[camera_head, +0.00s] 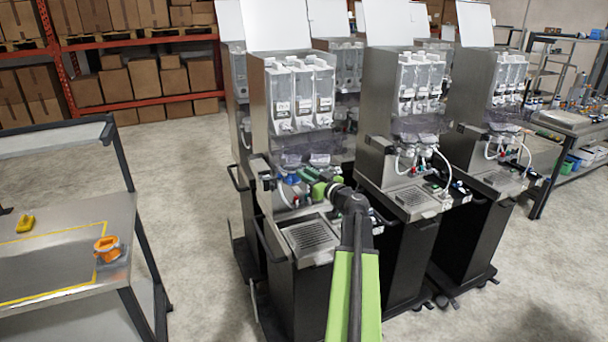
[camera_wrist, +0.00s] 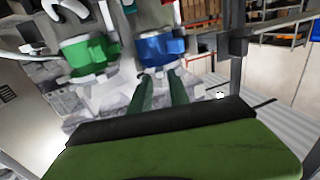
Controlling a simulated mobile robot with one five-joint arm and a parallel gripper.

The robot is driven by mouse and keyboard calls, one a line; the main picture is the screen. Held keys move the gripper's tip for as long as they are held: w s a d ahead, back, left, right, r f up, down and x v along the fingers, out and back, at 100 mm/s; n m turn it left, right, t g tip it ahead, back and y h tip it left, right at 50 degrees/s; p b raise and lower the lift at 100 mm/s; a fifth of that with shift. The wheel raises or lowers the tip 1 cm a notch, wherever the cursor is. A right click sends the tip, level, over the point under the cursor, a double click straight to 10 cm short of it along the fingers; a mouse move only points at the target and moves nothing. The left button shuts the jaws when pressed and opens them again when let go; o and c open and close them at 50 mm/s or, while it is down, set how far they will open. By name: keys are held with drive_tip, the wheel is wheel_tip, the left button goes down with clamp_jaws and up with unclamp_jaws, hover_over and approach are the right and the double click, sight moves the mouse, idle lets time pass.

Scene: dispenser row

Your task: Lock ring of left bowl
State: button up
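A blue lock ring (camera_head: 292,179) is at the left on the front of the nearest dispenser (camera_head: 270,130), below clear bowls (camera_head: 290,159). In the wrist view the blue ring (camera_wrist: 161,47) is right of a green ring (camera_wrist: 85,52). My gripper (camera_head: 314,189) is in front of this dispenser. In the wrist view its two dark green fingers (camera_wrist: 160,75) are apart with nothing visible between them. Their tips point at the blue ring's edge and look close to it; I cannot tell whether they touch. My arm partly hides the dispenser's lower front.
A drip tray with a grille (camera_head: 310,236) lies below my gripper. More dispensers (camera_head: 405,130) stand to the right. A metal table (camera_head: 60,250) with an orange part (camera_head: 107,248) and a yellow part (camera_head: 25,222) is at the left. Open floor lies between table and dispensers.

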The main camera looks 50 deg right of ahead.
drive_tip(key=shift+w, duration=0.6)
drive_tip(key=shift+c, duration=0.3)
clamp_jaws()
